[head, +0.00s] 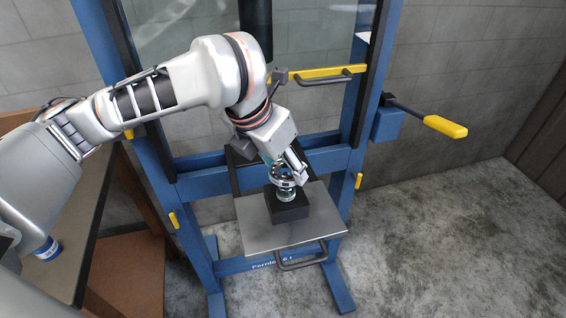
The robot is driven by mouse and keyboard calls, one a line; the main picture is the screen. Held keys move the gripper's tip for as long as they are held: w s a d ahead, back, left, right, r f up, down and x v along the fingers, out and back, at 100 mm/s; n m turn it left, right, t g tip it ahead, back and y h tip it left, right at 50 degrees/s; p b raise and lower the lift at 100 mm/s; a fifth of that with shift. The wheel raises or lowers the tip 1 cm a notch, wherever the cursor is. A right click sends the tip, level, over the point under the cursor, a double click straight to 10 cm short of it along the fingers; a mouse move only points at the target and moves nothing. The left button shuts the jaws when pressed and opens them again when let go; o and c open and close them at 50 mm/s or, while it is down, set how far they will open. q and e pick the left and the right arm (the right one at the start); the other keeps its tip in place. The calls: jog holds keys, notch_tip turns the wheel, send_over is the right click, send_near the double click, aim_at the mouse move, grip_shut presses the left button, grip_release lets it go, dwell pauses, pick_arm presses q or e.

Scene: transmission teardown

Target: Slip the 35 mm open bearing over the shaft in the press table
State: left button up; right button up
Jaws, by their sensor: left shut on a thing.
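My left gripper (294,173) reaches down from the upper left over the press table (252,227), a grey metal plate. It is shut on the bearing (282,181), a shiny metal ring. The shaft (286,194) stands upright in a black block (288,213) on the plate. The bearing is at the top of the shaft; whether it is around the shaft or just above it, I cannot tell at this size. The gripper hides part of the bearing. My right gripper is out of view.
The blue press frame (340,205) has uprights on both sides of the plate. A yellow bar with a dark handle (325,75) crosses above. A yellow-handled lever (445,126) sticks out right. A brown bench (85,240) with a blue-and-white container (48,249) is at left.

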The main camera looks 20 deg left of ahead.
pick_arm(q)
jog(key=shift+f+b, duration=0.45)
jog(key=shift+f, duration=0.9)
dwell(0.3)
jog(key=o, duration=1.4)
jog(key=shift+r, duration=0.1)
jog(key=v, duration=1.2)
